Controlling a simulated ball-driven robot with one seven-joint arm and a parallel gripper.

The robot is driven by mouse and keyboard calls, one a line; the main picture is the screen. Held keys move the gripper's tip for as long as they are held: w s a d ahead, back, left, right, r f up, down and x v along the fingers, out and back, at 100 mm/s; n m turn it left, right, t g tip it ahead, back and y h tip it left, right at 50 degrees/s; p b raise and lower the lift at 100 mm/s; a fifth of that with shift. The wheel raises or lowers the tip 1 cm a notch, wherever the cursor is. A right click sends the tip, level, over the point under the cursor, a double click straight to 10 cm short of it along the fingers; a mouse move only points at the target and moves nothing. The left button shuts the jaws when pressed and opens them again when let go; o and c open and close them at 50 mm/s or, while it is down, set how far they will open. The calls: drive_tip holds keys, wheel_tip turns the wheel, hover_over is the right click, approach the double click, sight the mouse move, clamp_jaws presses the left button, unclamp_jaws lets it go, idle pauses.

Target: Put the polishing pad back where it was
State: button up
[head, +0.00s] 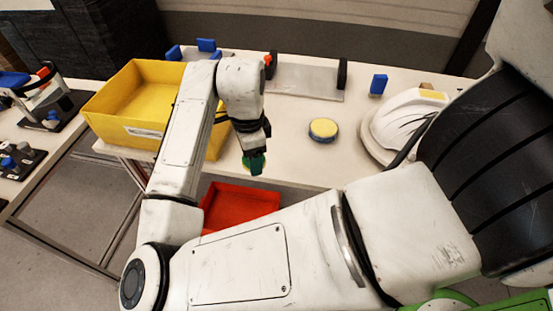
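A round pad-like disc (323,129) with a yellow top and a darker blue side lies flat on the pale table, right of my gripper. It looks like a polishing pad, but I cannot be sure. My gripper (254,164) points down near the table's front edge, left of the disc and apart from it. A dark green piece with a lighter green edge shows at its fingertips. I cannot tell whether this is a held thing or the fingers themselves. The gap between the fingers is hidden.
A white helmet shell (397,122) stands on the right of the table (300,160). A yellow bin (125,108) is at the left, and a red tray (238,205) sits lower in front. A grey plate (305,82) and blue blocks (378,84) are at the back.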

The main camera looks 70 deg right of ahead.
drive_tip(key=s+d+r+m+b, duration=0.2)
drive_tip(key=s+d+m+b, duration=0.1)
drive_tip(key=s+m, duration=0.9)
drive_tip(key=m+p, duration=0.2)
drive_tip(key=m, duration=0.1)
hover_over(278, 154)
drive_tip(key=f, duration=0.8)
drive_tip(key=shift+s+a+f, duration=0.2)
drive_tip(key=shift+s+f, duration=0.05)
drive_tip(key=shift+f, duration=0.15)
drive_tip(key=shift+w+d+f, duration=0.2)
drive_tip(key=shift+d+f, duration=0.05)
drive_tip(key=shift+f, duration=1.7)
drive_tip(key=shift+f+b, duration=0.15)
drive_tip(key=shift+b, duration=0.2)
drive_tip(key=o, duration=0.9)
